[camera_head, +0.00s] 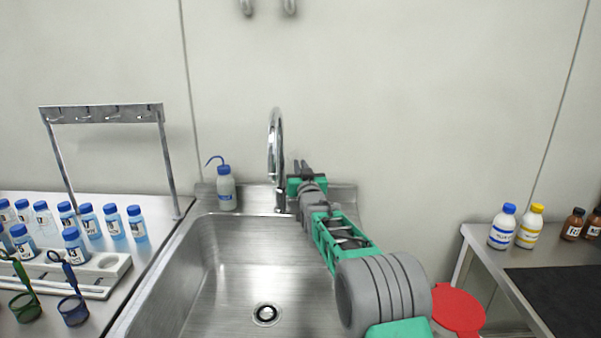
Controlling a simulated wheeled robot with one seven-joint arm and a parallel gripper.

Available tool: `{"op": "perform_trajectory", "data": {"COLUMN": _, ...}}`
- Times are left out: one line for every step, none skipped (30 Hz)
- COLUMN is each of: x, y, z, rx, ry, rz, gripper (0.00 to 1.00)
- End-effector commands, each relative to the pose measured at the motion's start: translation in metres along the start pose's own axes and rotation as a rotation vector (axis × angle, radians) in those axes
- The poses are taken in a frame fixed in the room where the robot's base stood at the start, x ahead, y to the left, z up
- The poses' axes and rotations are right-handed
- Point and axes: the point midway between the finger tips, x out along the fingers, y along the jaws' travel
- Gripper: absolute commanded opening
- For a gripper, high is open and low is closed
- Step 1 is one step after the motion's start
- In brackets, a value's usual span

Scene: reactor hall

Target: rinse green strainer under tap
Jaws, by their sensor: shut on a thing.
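The green strainer (25,306), with a dark green looped handle, is on the left counter at the front of a white rack, apart from my gripper. The chrome tap (276,150) rises at the back of the steel sink (215,265); I see no clear water stream. My gripper (303,168) is at the right side of the tap, with my arm reaching over the sink's right side. It is shut on what seems to be the tap's handle. The handle itself is hidden by the gripper.
A blue strainer (73,309) stands beside the green one. Several blue-capped bottles and a hook stand (102,113) are on the left counter. A wash bottle (226,188) stands behind the sink. More bottles (503,227) are on the right bench. The left sink basin is clear.

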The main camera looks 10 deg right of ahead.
Motion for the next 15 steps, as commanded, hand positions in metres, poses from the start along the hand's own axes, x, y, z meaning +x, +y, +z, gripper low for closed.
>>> {"op": "perform_trajectory", "data": {"x": 0.0001, "y": -0.0002, "z": -0.0002, "rx": 0.000, "ry": -0.001, "rz": 0.000, "gripper": 0.00}}
{"op": "perform_trajectory", "data": {"x": 0.0001, "y": -0.0002, "z": -0.0001, "rx": 0.000, "ry": -0.001, "rz": 0.000, "gripper": 0.00}}
{"op": "perform_trajectory", "data": {"x": 0.0001, "y": -0.0002, "z": -0.0002, "rx": 0.000, "ry": -0.001, "rz": 0.000, "gripper": 0.12}}
{"op": "perform_trajectory", "data": {"x": 0.0001, "y": -0.0002, "z": -0.0001, "rx": 0.000, "ry": -0.001, "rz": 0.000, "gripper": 0.14}}
{"op": "perform_trajectory", "data": {"x": 0.0001, "y": -0.0002, "z": -0.0002, "rx": 0.000, "ry": -0.001, "rz": 0.000, "gripper": 0.17}}
{"op": "perform_trajectory", "data": {"x": 0.0001, "y": -0.0001, "z": -0.0001, "rx": 0.000, "ry": -0.001, "rz": 0.000, "gripper": 0.20}}
{"op": "perform_trajectory", "data": {"x": 0.0001, "y": -0.0001, "z": -0.0001, "rx": 0.000, "ry": -0.001, "rz": 0.000, "gripper": 0.23}}
{"op": "perform_trajectory", "data": {"x": 0.0001, "y": -0.0001, "z": -0.0001, "rx": 0.000, "ry": -0.001, "rz": 0.000, "gripper": 0.25}}
{"op": "perform_trajectory", "data": {"x": 0.0001, "y": 0.0000, "z": -0.0001, "rx": 0.000, "ry": -0.001, "rz": 0.000, "gripper": 0.28}}
{"op": "perform_trajectory", "data": {"x": 0.0001, "y": 0.0001, "z": -0.0001, "rx": 0.000, "ry": -0.001, "rz": 0.000, "gripper": 0.31}}
{"op": "perform_trajectory", "data": {"x": 0.0001, "y": 0.0001, "z": -0.0001, "rx": 0.000, "ry": -0.001, "rz": 0.000, "gripper": 0.32}}
{"op": "perform_trajectory", "data": {"x": 0.0001, "y": 0.0001, "z": -0.0001, "rx": 0.000, "ry": -0.001, "rz": 0.000, "gripper": 0.32}}
{"op": "perform_trajectory", "data": {"x": 0.0001, "y": 0.0002, "z": -0.0001, "rx": 0.000, "ry": -0.001, "rz": 0.000, "gripper": 0.32}}
{"op": "perform_trajectory", "data": {"x": 0.0001, "y": 0.0002, "z": -0.0001, "rx": 0.000, "ry": -0.001, "rz": 0.000, "gripper": 0.32}}
{"op": "perform_trajectory", "data": {"x": 0.0001, "y": 0.0003, "z": -0.0001, "rx": 0.000, "ry": -0.001, "rz": 0.000, "gripper": 0.32}}
